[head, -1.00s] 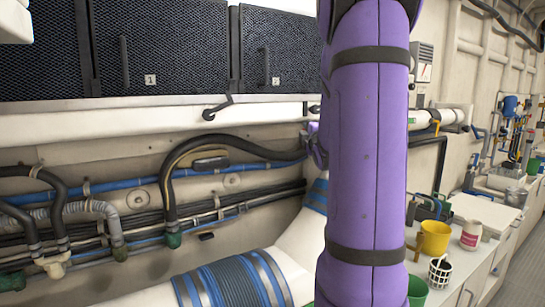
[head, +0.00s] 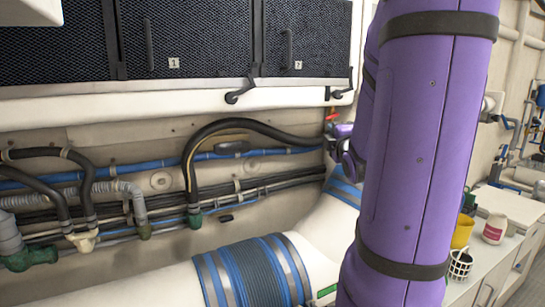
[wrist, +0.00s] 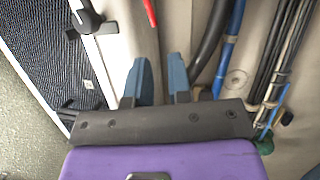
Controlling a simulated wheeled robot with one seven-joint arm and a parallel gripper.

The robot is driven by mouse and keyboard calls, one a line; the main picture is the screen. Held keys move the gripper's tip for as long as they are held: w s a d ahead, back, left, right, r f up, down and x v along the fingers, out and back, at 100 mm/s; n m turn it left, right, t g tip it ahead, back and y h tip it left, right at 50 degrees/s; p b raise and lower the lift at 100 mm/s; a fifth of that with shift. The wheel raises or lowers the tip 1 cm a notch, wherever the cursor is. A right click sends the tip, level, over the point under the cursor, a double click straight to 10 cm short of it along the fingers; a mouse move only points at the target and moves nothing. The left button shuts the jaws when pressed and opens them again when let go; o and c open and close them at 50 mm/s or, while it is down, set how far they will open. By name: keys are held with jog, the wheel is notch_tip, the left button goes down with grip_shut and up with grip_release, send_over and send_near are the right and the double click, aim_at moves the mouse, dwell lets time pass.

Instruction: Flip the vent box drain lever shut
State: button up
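A black lever (head: 240,92) sits on the white ledge under the mesh-fronted boxes in the head view. A second black lever (head: 344,90) sits at the ledge's right end, beside my arm. I cannot tell which of them is the vent box drain lever. The wrist view shows a black lever (wrist: 88,20) on the white ledge, ahead and left of my fingers. My gripper (wrist: 158,62) has two blue-grey fingers apart, with nothing seen between them. In the head view my arm hides most of the gripper.
A red handle (head: 331,116) lies below the ledge's right end; it also shows in the wrist view (wrist: 150,12). Dark and blue hoses (head: 250,153) run along the wall. A wide white duct (head: 180,285) lies below. A yellow cup (head: 462,233) stands on the right counter.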

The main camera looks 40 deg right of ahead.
jog(key=w+a+f+m+g+y, duration=0.1)
jog(key=a+m+g+y, duration=0.5)
jog(key=a, duration=1.6)
jog(key=shift+w+a+f+m+y, duration=0.15)
jog(key=shift+w+f+m+y, duration=0.25)
jog(key=shift+f+m+y, duration=0.45)
jog(key=shift+a+r+y, duration=0.1)
jog(key=shift+r+y, duration=0.1)
jog(key=shift+y, duration=0.05)
